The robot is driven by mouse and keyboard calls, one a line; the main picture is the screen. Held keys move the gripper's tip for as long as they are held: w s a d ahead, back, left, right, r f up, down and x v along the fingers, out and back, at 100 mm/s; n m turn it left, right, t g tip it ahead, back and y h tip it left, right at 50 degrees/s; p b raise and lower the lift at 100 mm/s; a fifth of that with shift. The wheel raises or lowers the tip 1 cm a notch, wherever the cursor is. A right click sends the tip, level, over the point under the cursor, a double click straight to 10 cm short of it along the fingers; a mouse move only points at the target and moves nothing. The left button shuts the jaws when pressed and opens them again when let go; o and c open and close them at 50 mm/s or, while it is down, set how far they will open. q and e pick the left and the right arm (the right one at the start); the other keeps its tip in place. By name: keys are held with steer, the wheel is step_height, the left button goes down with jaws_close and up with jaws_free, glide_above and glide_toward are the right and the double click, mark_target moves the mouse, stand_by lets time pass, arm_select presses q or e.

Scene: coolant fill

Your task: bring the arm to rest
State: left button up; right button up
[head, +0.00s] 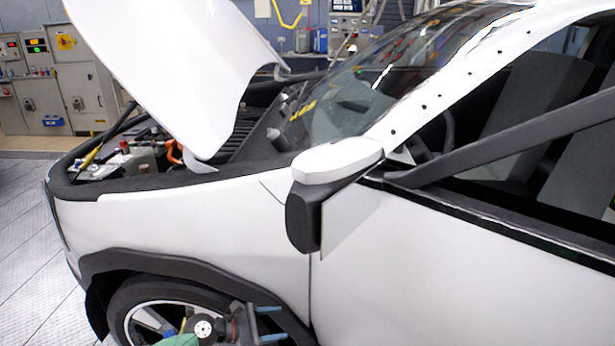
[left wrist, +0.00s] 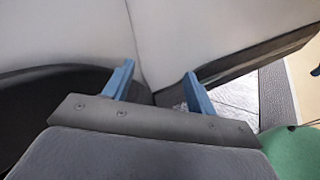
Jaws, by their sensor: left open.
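My left gripper (head: 270,323) is low in the head view, in front of the white car's front wheel (head: 150,318) and lower fender. Its two blue fingers are apart with nothing between them. In the left wrist view the open fingers (left wrist: 158,88) point toward white body panels (left wrist: 190,35) and dark trim. I cannot tell how close the fingertips are to the car. The right gripper is not in view.
The white car (head: 200,220) fills most of the head view. Its hood (head: 170,60) is raised over the open engine bay (head: 130,155). The side mirror (head: 318,195) juts out above my gripper. Grey cabinets (head: 50,95) stand at the back left. Tiled floor (head: 25,240) is clear at the left.

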arm_select(q)
step_height(320, 180, up, 9)
steer(key=s+a+n+t+y+p, duration=0.2)
steer(key=n+t+y, duration=0.8)
steer(key=n, duration=1.6)
steer(key=s+a+f+n+g+y+p, duration=0.1)
steer(key=s+a+f+n+g+y, duration=0.15)
steer(key=s+f+n, duration=0.45)
steer(key=s+a+f+n+g+y+p, duration=0.2)
steer(key=s+a+f+n+g, duration=0.15)
steer(key=s+n, duration=0.7)
steer(key=s+d+f+n+g+h, duration=0.1)
steer(key=s+n+g, duration=0.6)
steer(key=s, duration=0.8)
steer(key=shift+s+d+h+p, duration=0.4)
steer(key=shift+d+h, duration=0.25)
steer(key=shift+d, duration=0.4)
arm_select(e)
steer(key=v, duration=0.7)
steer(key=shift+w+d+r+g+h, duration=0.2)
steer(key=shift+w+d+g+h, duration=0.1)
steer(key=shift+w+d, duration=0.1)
